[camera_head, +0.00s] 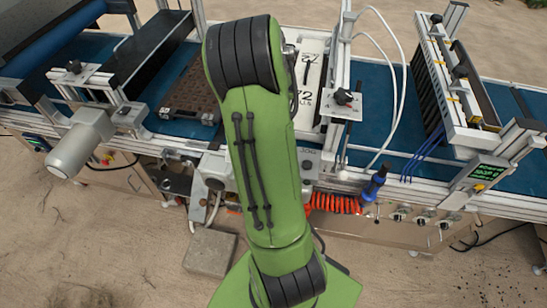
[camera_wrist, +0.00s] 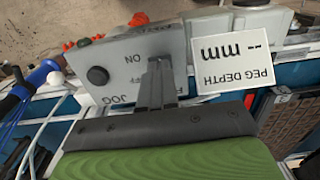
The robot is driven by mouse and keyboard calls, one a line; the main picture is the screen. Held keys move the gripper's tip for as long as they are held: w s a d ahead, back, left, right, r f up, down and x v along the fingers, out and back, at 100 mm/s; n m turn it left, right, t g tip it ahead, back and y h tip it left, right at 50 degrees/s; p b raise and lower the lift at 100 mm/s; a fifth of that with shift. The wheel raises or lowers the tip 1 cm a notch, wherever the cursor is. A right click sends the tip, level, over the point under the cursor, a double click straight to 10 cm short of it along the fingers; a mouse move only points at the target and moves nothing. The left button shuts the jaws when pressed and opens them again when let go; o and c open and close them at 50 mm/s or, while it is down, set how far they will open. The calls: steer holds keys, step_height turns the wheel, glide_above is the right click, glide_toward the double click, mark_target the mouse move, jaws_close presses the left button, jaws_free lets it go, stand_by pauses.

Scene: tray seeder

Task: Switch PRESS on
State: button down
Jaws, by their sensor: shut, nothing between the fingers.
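A grey control box (camera_wrist: 118,68) fills the upper middle of the wrist view, its lettering upside down. I read ON and JOG on it, part of another word beside my fingers, and a word along its top edge too small to read surely. A round black button (camera_wrist: 97,75) sits at its left. My gripper (camera_wrist: 160,66) is shut and empty, its fingertips over the box's face between ON and the right side. The fingers cover that part, so no switch lever shows clearly. I cannot tell whether they touch the box. In the head view my arm hides the gripper.
A white PEG DEPTH mm card (camera_wrist: 233,66) stands right of the fingers. In the head view are a brown tray (camera_head: 192,92) on the blue belt (camera_head: 375,100), a blue-handled tool (camera_head: 374,184), an orange coiled hose (camera_head: 335,203) and a green display (camera_head: 487,171) at the right.

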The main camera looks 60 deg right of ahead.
steer(key=shift+f+b, duration=0.85)
steer(key=shift+f, duration=0.1)
stand_by(0.9)
steer(key=shift+r, duration=0.1)
step_height(320, 180, up, 7)
steer(key=p, duration=0.5)
steer(key=shift+r+p, duration=0.1)
steer(key=shift+p, duration=0.3)
